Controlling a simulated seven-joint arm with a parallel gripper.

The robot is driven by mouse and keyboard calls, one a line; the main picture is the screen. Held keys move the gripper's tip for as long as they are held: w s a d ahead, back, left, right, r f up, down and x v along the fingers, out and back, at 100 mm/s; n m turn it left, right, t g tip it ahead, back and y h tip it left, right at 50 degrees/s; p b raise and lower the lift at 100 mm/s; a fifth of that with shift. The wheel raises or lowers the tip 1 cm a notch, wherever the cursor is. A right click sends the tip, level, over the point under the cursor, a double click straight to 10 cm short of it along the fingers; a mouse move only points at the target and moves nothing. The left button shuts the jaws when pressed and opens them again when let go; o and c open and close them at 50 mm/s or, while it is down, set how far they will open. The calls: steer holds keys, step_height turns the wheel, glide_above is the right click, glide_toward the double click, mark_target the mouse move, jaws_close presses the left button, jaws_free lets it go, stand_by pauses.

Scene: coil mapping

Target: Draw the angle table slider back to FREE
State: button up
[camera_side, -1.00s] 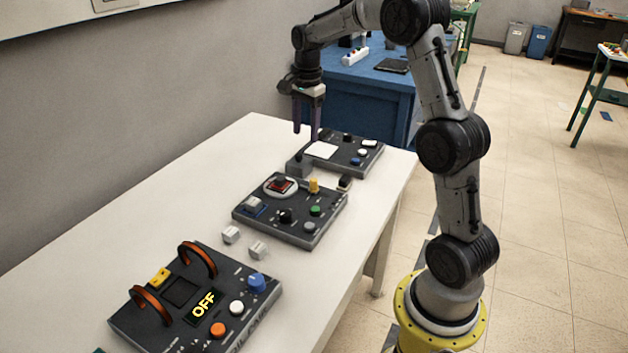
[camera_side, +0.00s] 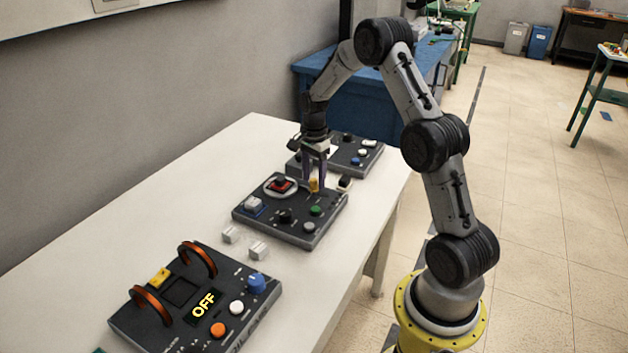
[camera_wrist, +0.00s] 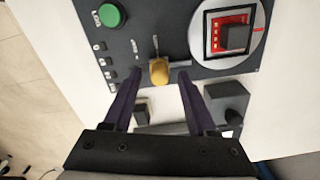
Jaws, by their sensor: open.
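The angle table panel (camera_side: 275,222) is the dark middle box on the white table. The slider's yellow knob (camera_side: 314,184) stands near its back right edge. In the wrist view the yellow knob (camera_wrist: 159,71) sits in a short slot, whose bare part shows to its right. The round white turntable (camera_wrist: 205,50) with a red square and dark block is beside it. My gripper (camera_side: 314,179) is open and pointing down at the knob. In the wrist view my gripper's (camera_wrist: 158,82) two purple fingers lie to either side of the knob, with gaps; contact is not visible.
The coil panel (camera_side: 195,298) showing OFF, with two copper coils, is at the near left. Two small white blocks (camera_side: 244,243) lie between the panels. Another dark panel (camera_side: 358,152) stands behind my gripper. A small dark block (camera_side: 345,182) is close by on the right.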

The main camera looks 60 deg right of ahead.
steer(key=shift+f, duration=0.7)
jaws_close()
steer(key=shift+r, duration=0.1)
stand_by(0.9)
